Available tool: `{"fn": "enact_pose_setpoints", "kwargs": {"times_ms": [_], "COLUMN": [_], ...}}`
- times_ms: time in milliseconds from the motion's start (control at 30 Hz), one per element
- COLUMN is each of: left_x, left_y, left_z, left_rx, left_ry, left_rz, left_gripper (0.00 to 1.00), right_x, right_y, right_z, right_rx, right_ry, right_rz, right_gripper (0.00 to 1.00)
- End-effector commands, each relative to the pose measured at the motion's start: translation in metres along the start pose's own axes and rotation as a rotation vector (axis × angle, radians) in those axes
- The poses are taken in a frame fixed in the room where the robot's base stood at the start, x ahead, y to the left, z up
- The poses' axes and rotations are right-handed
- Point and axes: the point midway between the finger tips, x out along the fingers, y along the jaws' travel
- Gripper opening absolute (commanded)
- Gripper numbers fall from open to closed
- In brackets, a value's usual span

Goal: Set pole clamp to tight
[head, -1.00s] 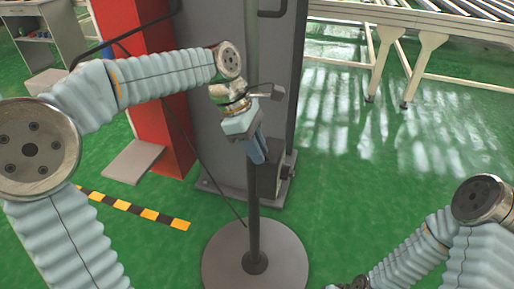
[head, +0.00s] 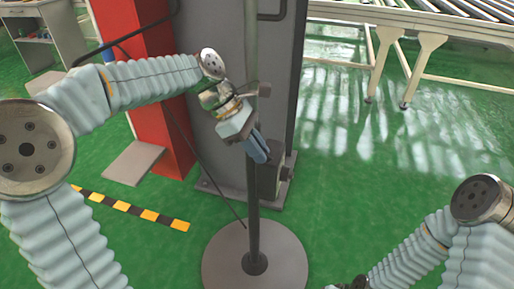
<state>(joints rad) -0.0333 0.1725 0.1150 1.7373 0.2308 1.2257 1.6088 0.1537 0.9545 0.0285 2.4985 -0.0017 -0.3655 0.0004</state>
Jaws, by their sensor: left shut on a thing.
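A thin dark pole (head: 253,215) stands upright on a round grey base (head: 230,262) in the middle of the head view. My left gripper (head: 258,148) reaches across from the left, its blue fingers pointing down and to the right at the pole at mid height. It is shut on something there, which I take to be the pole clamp. The clamp itself is hidden behind the fingers, so its setting cannot be read. My right arm shows at the lower right; its gripper is out of view.
A grey column (head: 208,110) and a red panel (head: 150,100) stand close behind the pole. A roller conveyor (head: 425,40) is at the upper right. A yellow-black floor strip (head: 132,209) lies at left. Green floor to the right is clear.

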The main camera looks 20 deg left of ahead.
Motion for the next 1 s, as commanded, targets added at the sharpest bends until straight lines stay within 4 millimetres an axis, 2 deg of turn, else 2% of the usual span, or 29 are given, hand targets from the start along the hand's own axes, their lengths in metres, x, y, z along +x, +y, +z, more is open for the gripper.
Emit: {"fn": "enact_pose_setpoints", "kwargs": {"times_ms": [500, 733, 1000], "left_x": [-0.01, -0.013, -0.015], "left_y": [0.0, 0.001, 0.001], "left_z": [0.007, 0.009, 0.01], "left_rx": [-0.004, -0.002, -0.001], "left_ry": [-0.415, -0.53, -0.585], "left_rz": [0.002, 0.003, 0.002], "left_gripper": [0.0, 0.0, 0.0], "right_x": [-0.009, -0.01, -0.011], "right_y": [-0.004, -0.004, -0.005], "right_z": [0.0, 0.0, 0.0], "right_rx": [-0.001, -0.002, -0.002], "right_ry": [-0.001, -0.001, -0.001], "right_rz": [-0.001, -0.001, -0.001], "right_gripper": [0.0, 0.0, 0.0]}}
